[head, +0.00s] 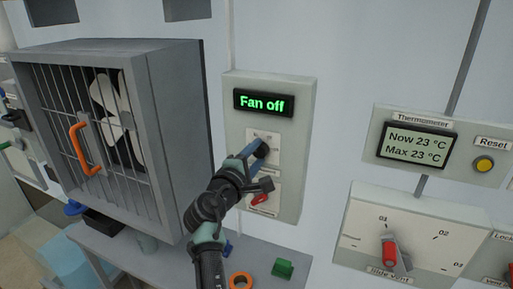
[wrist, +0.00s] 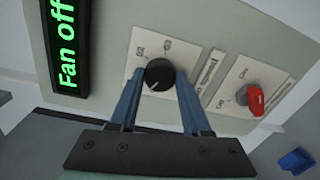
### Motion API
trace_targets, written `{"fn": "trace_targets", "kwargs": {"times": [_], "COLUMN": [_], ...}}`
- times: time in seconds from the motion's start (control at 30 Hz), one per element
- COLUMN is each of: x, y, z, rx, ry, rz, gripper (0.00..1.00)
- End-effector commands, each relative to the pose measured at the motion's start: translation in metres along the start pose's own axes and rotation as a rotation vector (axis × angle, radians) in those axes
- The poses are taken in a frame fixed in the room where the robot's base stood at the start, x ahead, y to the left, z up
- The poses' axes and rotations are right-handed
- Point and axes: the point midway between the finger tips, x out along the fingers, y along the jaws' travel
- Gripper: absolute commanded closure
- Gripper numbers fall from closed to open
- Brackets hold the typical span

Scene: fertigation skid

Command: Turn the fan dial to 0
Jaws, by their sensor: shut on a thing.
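The fan dial is a round black knob (wrist: 159,74) on a pale plate of the grey control panel (head: 290,190). In the head view the knob (head: 262,150) is mostly behind my gripper (head: 257,153). In the wrist view my gripper (wrist: 160,84) has its blue fingers shut on the knob, one on each side. A small light mark shows on the knob's face; I cannot read the plate's labels clearly. The display (head: 263,103) above the dial reads "Fan off" in green. The fan (head: 117,118) stands behind a barred grey housing at left.
A red switch (wrist: 252,98) sits on the same panel, close below the dial, also seen in the head view (head: 261,195). A thermometer display (head: 417,143), a yellow reset button (head: 484,164) and a red-handled selector (head: 389,251) are at right. Small items lie on the shelf below.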

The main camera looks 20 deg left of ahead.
Motion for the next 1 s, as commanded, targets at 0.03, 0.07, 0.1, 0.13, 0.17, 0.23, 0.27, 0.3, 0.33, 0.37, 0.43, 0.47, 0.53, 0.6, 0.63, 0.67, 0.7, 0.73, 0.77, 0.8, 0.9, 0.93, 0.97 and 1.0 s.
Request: {"fn": "trace_targets", "kwargs": {"times": [0.03,0.07,0.1,0.13,0.17,0.23,0.27,0.3,0.33,0.37,0.43,0.47,0.53,0.6,0.63,0.67,0.7,0.73,0.77,0.8,0.9,0.93,0.97,1.0], "x": [0.0,0.0,0.0001,0.0001,0.0,0.0001,0.0,-0.0001,-0.0001,0.0,0.0,0.0001,0.0001,0.0,0.0,-0.0001,-0.0001,-0.0001,-0.0001,-0.0001,0.0,0.0,0.0,0.0], "y": [0.0013,0.0014,0.0014,0.0014,0.0013,0.0009,0.0009,0.001,0.0009,0.0008,0.0003,0.0001,-0.0001,-0.0002,-0.0003,-0.0004,-0.0005,-0.0007,-0.0008,-0.001,-0.0013,-0.0014,-0.0014,-0.0015], "z": [0.0009,0.0008,0.0011,0.0011,0.0009,0.0008,0.0005,0.0002,0.0002,0.0003,0.0001,0.0001,0.0002,-0.0002,-0.0004,-0.0006,-0.0007,-0.0008,-0.0008,-0.0009,-0.0009,-0.0009,-0.001,-0.001], "rx": [-0.048,-0.075,-0.11,-0.137,-0.162,-0.219,-0.242,-0.271,-0.291,-0.311,-0.352,-0.369,-0.402,-0.429,-0.439,-0.447,-0.457,-0.464,-0.47,-0.476,-0.486,-0.487,-0.489,-0.49], "ry": [-0.003,-0.005,-0.007,-0.008,-0.009,-0.012,-0.013,-0.014,-0.015,-0.016,-0.017,-0.018,-0.02,-0.021,-0.021,-0.021,-0.022,-0.022,-0.022,-0.023,-0.023,-0.023,-0.023,-0.023], "rz": [-0.005,-0.005,-0.005,-0.005,-0.005,-0.006,-0.006,-0.006,-0.006,-0.006,-0.006,-0.007,-0.007,-0.006,-0.006,-0.006,-0.006,-0.006,-0.006,-0.007,-0.007,-0.007,-0.007,-0.007], "gripper": [1.0,1.0,1.0,1.0,1.0,1.0,1.0,1.0,1.0,1.0,1.0,1.0,1.0,1.0,1.0,1.0,1.0,1.0,1.0,1.0,1.0,1.0,1.0,1.0]}}
